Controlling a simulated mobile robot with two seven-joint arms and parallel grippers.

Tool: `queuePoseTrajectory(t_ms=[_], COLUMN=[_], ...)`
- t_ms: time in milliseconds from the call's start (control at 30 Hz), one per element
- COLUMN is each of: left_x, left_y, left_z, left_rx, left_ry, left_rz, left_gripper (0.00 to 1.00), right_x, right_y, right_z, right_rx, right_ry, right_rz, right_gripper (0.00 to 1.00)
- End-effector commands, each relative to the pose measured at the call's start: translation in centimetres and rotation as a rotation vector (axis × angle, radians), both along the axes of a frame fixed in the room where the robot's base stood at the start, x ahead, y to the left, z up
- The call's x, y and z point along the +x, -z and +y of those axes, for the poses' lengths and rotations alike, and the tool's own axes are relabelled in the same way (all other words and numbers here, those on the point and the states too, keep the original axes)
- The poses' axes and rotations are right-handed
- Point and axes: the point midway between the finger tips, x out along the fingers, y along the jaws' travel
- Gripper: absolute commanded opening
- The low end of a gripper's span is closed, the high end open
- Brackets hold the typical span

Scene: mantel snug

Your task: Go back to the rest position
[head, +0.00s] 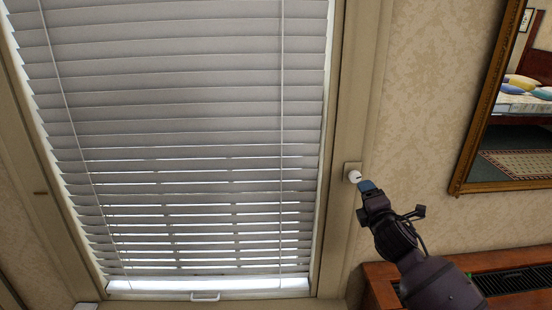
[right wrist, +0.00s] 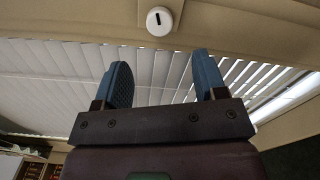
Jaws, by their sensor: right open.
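My right gripper (head: 367,187) is raised in front of the window's right frame, just below and right of a small white round knob (head: 354,176) on a plate. In the right wrist view its two blue fingers (right wrist: 157,82) stand apart with nothing between them. The white knob (right wrist: 159,19), with a dark slot, shows beyond the fingertips there, apart from them. My left gripper is not in view.
A window with grey slatted blinds (head: 190,90) fills the left and middle. A wooden cabinet with a dark grille (head: 378,285) stands at the lower right, below my right arm. A gilt-framed mirror (head: 478,130) hangs on the right wall. Bare wallpaper (head: 425,100) lies between.

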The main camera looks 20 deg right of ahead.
Motion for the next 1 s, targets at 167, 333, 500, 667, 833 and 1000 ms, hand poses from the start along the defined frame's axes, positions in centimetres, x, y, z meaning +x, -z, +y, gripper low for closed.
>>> queuePoseTrajectory(t_ms=[167, 333, 500, 667, 833, 1000], left_x=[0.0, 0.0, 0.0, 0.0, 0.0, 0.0], left_y=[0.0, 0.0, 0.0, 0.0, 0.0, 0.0], left_z=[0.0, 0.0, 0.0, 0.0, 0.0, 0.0], left_rx=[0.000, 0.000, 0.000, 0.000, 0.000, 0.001], left_ry=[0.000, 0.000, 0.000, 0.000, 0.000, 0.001], left_rz=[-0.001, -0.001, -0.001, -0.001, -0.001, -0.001], left_gripper=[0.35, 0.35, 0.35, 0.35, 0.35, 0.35], right_x=[0.0, 0.1, -0.5, -3.3, -8.6, -15.3], right_y=[0.0, -0.4, 0.7, 5.4, 12.2, 18.6], right_z=[0.1, 0.9, 3.4, 6.2, 9.2, 11.8], right_rx=[0.059, 0.297, 0.617, 0.968, 1.335, 1.610], right_ry=[-0.003, -0.046, -0.116, -0.136, -0.083, 0.037], right_rz=[-0.016, -0.078, -0.113, -0.079, -0.011, 0.055], right_gripper=[0.65, 0.65, 0.65, 0.65, 0.65, 0.65])
